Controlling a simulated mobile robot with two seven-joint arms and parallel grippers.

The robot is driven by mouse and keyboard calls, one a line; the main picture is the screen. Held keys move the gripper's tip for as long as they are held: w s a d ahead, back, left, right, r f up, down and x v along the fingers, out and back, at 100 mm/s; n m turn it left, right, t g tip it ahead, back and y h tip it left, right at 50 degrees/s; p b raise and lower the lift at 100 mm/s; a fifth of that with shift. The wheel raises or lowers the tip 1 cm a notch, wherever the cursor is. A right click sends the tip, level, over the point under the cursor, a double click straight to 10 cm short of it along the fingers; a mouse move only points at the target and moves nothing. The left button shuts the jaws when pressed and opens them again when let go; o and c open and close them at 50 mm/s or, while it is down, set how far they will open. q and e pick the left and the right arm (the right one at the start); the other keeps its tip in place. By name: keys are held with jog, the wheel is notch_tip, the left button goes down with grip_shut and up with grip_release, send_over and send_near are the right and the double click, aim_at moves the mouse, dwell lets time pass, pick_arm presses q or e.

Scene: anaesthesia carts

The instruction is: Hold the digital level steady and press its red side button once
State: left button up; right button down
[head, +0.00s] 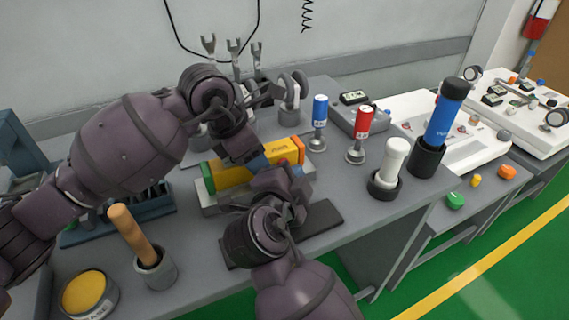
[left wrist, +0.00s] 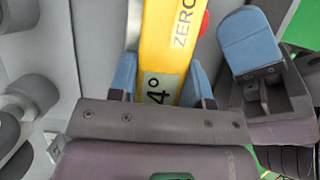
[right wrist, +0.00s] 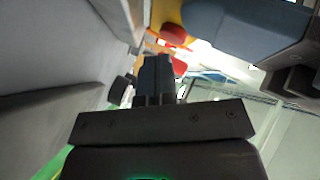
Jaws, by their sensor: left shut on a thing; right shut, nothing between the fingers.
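The yellow digital level (head: 236,175) has green and orange ends and sits at a grey cradle (head: 213,208) on the bench. My left gripper (head: 258,163) is shut on it; the left wrist view shows the yellow body (left wrist: 168,40) between its blue fingertips, with "ZERO" and a small display. The red side button (left wrist: 204,24) sticks out from the level's right edge there. My right gripper (left wrist: 250,38) is shut and empty beside the level, with a gap to the button. In the right wrist view a red button (right wrist: 172,35) shows beyond its closed fingers (right wrist: 157,68).
Blue (head: 319,115) and red (head: 360,130) canisters stand behind the level. A white-topped cylinder (head: 393,160) and a blue-black one (head: 440,120) stand right. A wooden handle (head: 133,233) in a cup and a yellow-topped tin (head: 90,295) stand front left. A dark mat (head: 320,217) lies in front.

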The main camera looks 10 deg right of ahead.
jog(key=shift+w+a, duration=0.2)
jog(key=shift+w, duration=0.5)
dwell(1.0)
jog(key=shift+s, duration=0.1)
jog(key=shift+s+d, duration=0.25)
jog(key=shift+s, duration=0.6)
